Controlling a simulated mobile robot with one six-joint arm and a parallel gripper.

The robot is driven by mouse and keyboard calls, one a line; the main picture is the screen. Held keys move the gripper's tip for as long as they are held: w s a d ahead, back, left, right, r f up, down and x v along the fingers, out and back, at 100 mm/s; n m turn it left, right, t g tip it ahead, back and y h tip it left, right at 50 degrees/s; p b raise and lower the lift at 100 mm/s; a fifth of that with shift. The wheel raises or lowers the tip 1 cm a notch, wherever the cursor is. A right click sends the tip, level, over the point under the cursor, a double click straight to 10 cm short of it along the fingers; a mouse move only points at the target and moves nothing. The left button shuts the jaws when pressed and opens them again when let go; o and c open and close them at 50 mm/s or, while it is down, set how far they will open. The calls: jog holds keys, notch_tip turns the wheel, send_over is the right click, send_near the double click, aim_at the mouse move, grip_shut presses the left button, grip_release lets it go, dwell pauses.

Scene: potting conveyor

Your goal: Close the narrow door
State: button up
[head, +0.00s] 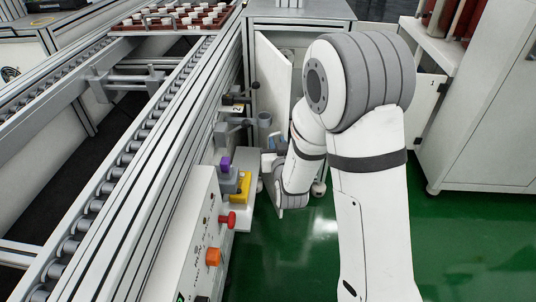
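A narrow white door panel (273,85) stands ajar below the grey-topped cabinet (300,12), left of my arm's elbow. A second white panel (424,108), marked 1, stands to the right of my arm. I cannot tell for certain which panel is the task's narrow door. My arm reaches forward, bends at the elbow and drops to the wrist, low in front of the cabinet. My wrist and forearm hide most of my gripper, so its fingers cannot be made out. No contact with a door is visible.
A roller conveyor (128,150) runs along the left, with a red tray (175,18) of white pots at its far end. A control box (196,240) with a red knob and an orange button stands beside it. A white cabinet (490,120) stands right. Green floor (470,235) is free at lower right.

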jog(key=w+a+f+t+b, duration=0.1)
jog(key=w+a+f+b, duration=0.1)
jog(key=w+f+b, duration=0.2)
jog(key=shift+w+a+y, duration=0.3)
jog(key=shift+w+a, duration=0.1)
jog(key=shift+w, duration=1.3)
jog(key=shift+c, duration=0.6)
grip_shut()
